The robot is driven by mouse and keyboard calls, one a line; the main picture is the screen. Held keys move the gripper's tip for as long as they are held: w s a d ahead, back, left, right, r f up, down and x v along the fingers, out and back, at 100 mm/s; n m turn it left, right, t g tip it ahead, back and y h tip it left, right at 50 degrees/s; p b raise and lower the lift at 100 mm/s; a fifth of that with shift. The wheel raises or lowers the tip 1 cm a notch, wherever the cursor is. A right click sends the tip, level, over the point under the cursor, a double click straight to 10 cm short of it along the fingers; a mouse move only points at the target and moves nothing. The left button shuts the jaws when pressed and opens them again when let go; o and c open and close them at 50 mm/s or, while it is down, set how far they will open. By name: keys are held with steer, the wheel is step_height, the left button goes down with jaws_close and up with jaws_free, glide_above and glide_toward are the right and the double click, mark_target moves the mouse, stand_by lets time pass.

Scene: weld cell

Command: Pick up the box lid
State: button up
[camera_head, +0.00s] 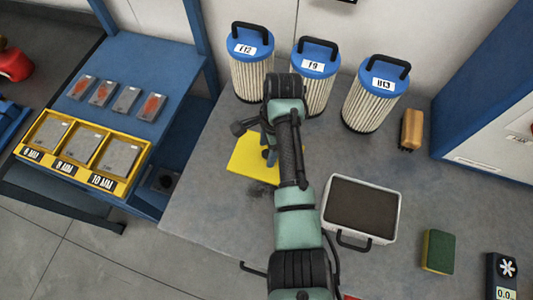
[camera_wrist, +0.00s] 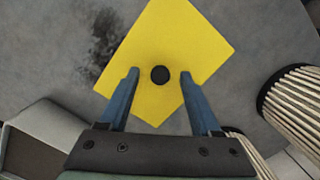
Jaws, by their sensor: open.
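A flat yellow square plate with a round black knob at its middle, which looks like the box lid, lies on the grey bench in the head view (camera_head: 248,160). It also shows in the wrist view (camera_wrist: 180,40), turned at an angle. My gripper (camera_wrist: 158,76) is open above the lid, its two blue fingers apart on either side of the knob with nothing between them. In the head view my gripper (camera_head: 270,153) is over the lid, and my arm hides the lid's right part. A light grey open box (camera_head: 395,215) with a dark inside and a handle stands to the right.
Several blue-capped filters (camera_head: 375,95) stand at the back of the bench (camera_head: 210,215). A wooden brush (camera_head: 411,130), a green and yellow sponge (camera_head: 438,251) and a meter (camera_head: 501,275) are on the right. A blue rack with a yellow tray (camera_head: 65,175) stands left. A dark smudge (camera_wrist: 103,35) marks the bench beside the lid.

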steer(key=shift+f, duration=0.35)
jaws_close()
steer(key=shift+r, duration=0.1)
